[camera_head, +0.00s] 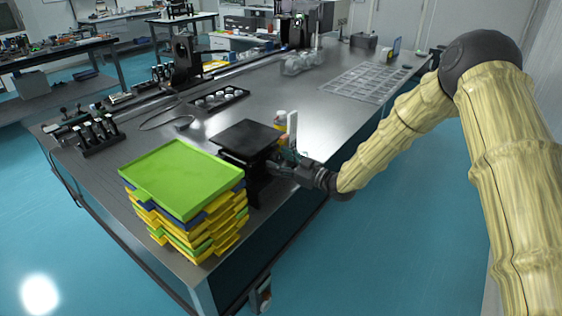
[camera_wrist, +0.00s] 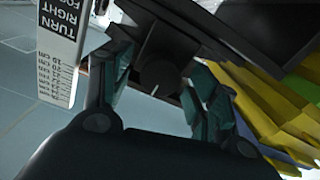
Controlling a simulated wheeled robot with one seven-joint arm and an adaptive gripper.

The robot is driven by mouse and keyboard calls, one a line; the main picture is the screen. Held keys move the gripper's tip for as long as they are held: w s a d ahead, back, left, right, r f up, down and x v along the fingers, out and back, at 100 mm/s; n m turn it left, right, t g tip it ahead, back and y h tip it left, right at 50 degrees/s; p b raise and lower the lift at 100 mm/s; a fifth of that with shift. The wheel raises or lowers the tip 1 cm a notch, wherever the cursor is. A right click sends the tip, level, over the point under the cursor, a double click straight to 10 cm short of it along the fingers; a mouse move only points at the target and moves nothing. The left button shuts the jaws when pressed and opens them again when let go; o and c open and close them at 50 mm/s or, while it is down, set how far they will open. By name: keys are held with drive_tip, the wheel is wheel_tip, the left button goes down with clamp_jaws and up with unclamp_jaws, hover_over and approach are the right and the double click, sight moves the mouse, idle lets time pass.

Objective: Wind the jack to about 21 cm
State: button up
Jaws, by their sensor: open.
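The jack (camera_head: 247,137) stands near the front edge of the table, its flat black top plate raised above the surface. Its round dark knob (camera_wrist: 159,77) shows in the wrist view. My gripper (camera_head: 279,166) is at the jack's right side. In the wrist view my gripper (camera_wrist: 158,84) is open, with one finger on each side of the knob; whether either touches it I cannot tell. A white scale (camera_wrist: 62,45) marked in cm, with "TURN RIGHT" on a black label, stands beside the jack. It also shows in the head view (camera_head: 292,130). The height reading cannot be made out.
A stack of yellow, blue and green trays (camera_head: 180,178) stands close left of the jack. A white-capped bottle (camera_head: 281,118) is behind it. A black tray of round parts (camera_head: 219,98) lies farther back. The table's middle is mostly clear.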

drive_tip(key=c, duration=1)
drive_tip(key=shift+m, duration=0.3)
